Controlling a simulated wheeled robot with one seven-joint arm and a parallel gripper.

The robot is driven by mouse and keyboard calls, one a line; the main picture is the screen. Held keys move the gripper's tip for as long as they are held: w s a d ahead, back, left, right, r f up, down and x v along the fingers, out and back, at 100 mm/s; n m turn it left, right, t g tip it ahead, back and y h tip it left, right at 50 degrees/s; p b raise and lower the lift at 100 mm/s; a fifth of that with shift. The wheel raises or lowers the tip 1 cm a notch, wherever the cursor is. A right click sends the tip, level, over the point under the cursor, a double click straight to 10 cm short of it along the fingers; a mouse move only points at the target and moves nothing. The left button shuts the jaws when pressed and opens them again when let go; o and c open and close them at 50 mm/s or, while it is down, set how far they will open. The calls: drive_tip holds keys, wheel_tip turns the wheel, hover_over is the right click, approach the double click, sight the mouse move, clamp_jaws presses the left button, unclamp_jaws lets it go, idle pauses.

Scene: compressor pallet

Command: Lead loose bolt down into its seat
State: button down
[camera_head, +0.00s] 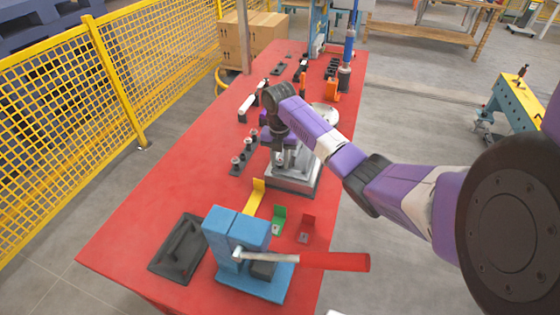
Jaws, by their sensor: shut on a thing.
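My arm reaches in from the right, over the red table. My gripper (281,154) points down over a grey metal unit (292,182) on a flat base near the table's right edge. The gripper is small here and partly covered by my dark wrist. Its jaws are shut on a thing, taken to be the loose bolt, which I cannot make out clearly. The seat is hidden, and I cannot tell whether the bolt touches it. A dark rack with several small upright pieces (240,161) stands just left of the unit.
Yellow, green and red brackets (305,228) lie between vise and unit. The red table's (150,210) left side is clear. Yellow fencing (60,110) runs along the left.

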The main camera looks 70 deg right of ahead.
drive_tip(key=c, duration=1)
unclamp_jaws()
drive_tip(key=shift+f, duration=0.1)
drive_tip(key=shift+c, duration=0.2)
drive_tip(key=shift+s, duration=0.1)
drive_tip(key=shift+w+r+b, duration=0.2)
drive_tip(key=shift+r+b, duration=0.4)
drive_tip(key=shift+r, duration=3.4)
